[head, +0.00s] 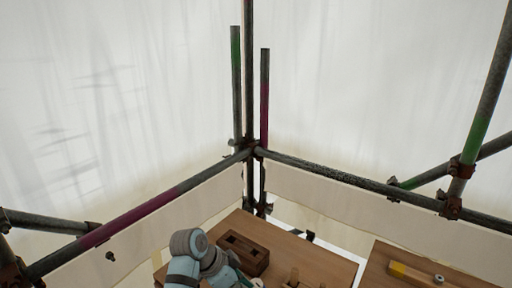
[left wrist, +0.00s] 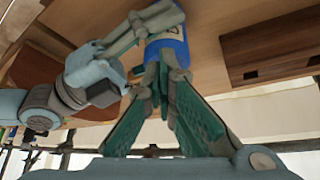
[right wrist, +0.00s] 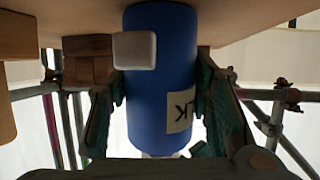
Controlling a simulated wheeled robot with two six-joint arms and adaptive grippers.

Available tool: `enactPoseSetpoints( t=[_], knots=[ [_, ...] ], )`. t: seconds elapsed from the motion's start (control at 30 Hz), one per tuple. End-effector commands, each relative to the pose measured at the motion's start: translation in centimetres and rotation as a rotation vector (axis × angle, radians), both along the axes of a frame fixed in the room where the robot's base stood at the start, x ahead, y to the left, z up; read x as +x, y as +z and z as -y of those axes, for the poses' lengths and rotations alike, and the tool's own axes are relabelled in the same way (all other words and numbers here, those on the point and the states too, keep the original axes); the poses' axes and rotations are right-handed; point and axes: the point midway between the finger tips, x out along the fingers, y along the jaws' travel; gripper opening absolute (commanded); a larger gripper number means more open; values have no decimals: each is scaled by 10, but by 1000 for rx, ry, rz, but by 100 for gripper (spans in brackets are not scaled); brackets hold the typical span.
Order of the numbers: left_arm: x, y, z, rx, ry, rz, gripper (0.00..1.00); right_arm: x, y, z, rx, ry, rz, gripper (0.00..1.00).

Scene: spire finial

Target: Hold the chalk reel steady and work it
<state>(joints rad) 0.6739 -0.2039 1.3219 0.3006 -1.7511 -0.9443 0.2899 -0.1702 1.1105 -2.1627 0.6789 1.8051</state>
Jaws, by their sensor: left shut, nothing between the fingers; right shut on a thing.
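The chalk reel (right wrist: 155,95) is a blue cylinder with a pale label with dark letters and a small white block on its side. It fills the middle of the right wrist view. My right gripper (right wrist: 165,80) has a finger on each side of it and is shut on it. The reel (left wrist: 168,52) also shows in the left wrist view, beyond the tips of my left gripper (left wrist: 163,78). The left fingers converge, shut with nothing between them, close to the reel; I cannot tell whether they touch it. The reel is not clearly visible in the head view.
A wooden block with dark slots (head: 243,253) stands on the wooden top (head: 325,262), with wooden pegs (head: 292,279) near it. A second wooden board (head: 440,272) at the right bears a yellow-ended piece (head: 398,269). Scaffold tubes (head: 340,175) and pale sheeting enclose the place.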

Motion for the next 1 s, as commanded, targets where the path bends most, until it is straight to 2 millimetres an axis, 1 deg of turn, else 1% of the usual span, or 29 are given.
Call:
enactPoseSetpoints(
  t=[0.3, 0.6, 1.0],
  knots=[
    [8, -1, -6, 4, 2, -2, 0, -1, -1, -1, 1, 1, -2, 14],
    [16, -1, -8, 2, 2, -1, 0, -1, -1, -1, 1, 1, -2, 14],
    [20, -1, -8, 2, 2, -1, 0, -1, -1, 0, 1, 1, -2, 14]
  ],
)
